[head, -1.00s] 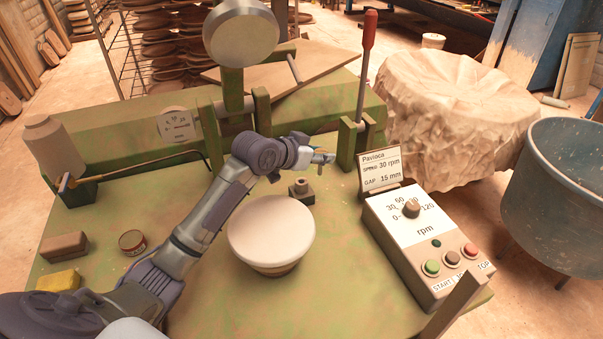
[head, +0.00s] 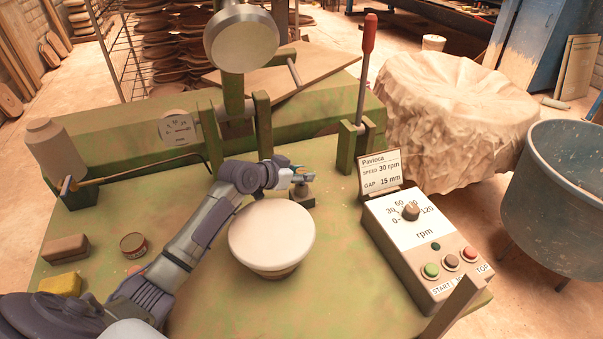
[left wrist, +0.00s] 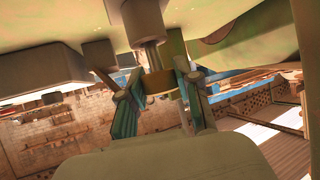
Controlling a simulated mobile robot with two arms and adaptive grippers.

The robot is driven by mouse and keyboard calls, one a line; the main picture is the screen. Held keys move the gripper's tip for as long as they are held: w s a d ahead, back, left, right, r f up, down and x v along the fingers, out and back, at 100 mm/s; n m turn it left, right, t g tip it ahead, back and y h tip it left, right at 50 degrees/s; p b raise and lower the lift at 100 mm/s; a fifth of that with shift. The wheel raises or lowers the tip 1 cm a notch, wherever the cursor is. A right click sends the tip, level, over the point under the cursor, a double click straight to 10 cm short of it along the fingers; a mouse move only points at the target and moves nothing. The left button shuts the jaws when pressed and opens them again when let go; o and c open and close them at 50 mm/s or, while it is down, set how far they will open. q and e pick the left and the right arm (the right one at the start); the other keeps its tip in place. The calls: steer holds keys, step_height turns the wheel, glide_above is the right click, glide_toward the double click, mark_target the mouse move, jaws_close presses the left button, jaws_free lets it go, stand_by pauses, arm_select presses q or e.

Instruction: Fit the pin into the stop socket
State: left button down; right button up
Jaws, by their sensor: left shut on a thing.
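The stop socket (head: 302,195) is a small dark block with a short round collar, standing on the green bench behind the pale round disc. My left gripper (head: 298,175) is directly above it in the head view. In the left wrist view the gripper's teal fingers (left wrist: 160,95) are closed around the pin, whose brownish-gold part (left wrist: 160,83) shows between them. A grey cylinder (left wrist: 150,54) lines up with the pin there, against the socket block (left wrist: 140,15). I cannot tell how far the pin is in the socket. My right gripper is not in view.
The pale round disc (head: 271,235) is close in front of the socket. A control box (head: 425,240) with knob and buttons stands right. A red-handled lever (head: 366,70) rises behind. A tin (head: 133,244), brown block (head: 66,248) and yellow sponge (head: 60,283) lie left.

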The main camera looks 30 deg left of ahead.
arm_select(q)
steer(key=c, duration=0.8)
jaws_free()
steer(key=shift+f, duration=0.1)
steer(key=shift+r, duration=0.25)
steer(key=p+v, duration=0.8)
steer(key=v, duration=0.4)
steer(key=shift+f, duration=0.15)
